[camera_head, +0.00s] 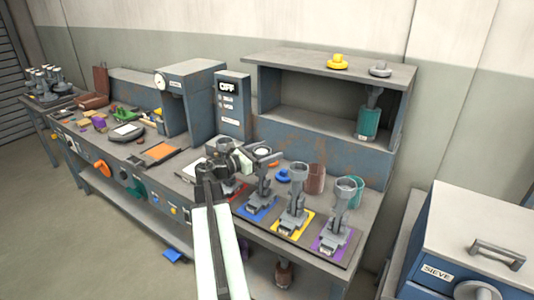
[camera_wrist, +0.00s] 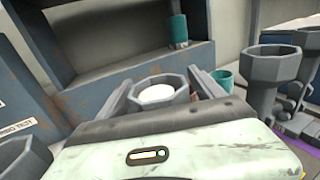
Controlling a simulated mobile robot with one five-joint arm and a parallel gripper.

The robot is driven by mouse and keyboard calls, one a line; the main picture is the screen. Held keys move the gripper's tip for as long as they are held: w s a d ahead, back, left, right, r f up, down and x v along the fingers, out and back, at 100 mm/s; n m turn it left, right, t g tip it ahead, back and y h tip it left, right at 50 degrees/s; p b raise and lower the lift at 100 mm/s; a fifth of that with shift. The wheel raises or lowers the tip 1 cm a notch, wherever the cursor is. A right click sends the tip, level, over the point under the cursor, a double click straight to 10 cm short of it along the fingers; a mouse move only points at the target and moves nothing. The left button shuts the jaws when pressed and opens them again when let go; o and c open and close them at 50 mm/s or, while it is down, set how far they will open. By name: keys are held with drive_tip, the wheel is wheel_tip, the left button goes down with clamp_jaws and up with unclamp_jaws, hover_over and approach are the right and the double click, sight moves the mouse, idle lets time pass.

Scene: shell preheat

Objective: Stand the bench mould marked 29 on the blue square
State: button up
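A grey mould (camera_head: 262,183) with an octagonal cup stands upright on the blue square (camera_head: 251,212), as far as I can see. Something white lies inside its cup. My gripper (camera_head: 262,158) is at this mould's upper part. In the wrist view the cup (camera_wrist: 160,92) sits between my two fingers, one on each side; whether they press on it is not clear. Similar moulds stand on the yellow square (camera_head: 278,223) and the purple square (camera_head: 318,241). Another is at the red square (camera_head: 236,195), partly hidden by my gripper. I cannot read the number 29 on any mould.
A brown cup (camera_head: 316,178) and a teal cup (camera_head: 356,190) stand behind the moulds. A shelf (camera_head: 330,62) above holds a teal-bodied mould (camera_head: 368,124). A blue knobbed piece (camera_head: 283,175) lies close behind the blue square's mould. Neighbouring moulds leave narrow gaps.

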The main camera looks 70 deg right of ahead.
drive_tip(key=shift+r, duration=0.25)
drive_tip(key=v, duration=1.2)
drive_tip(key=shift+f, duration=0.1)
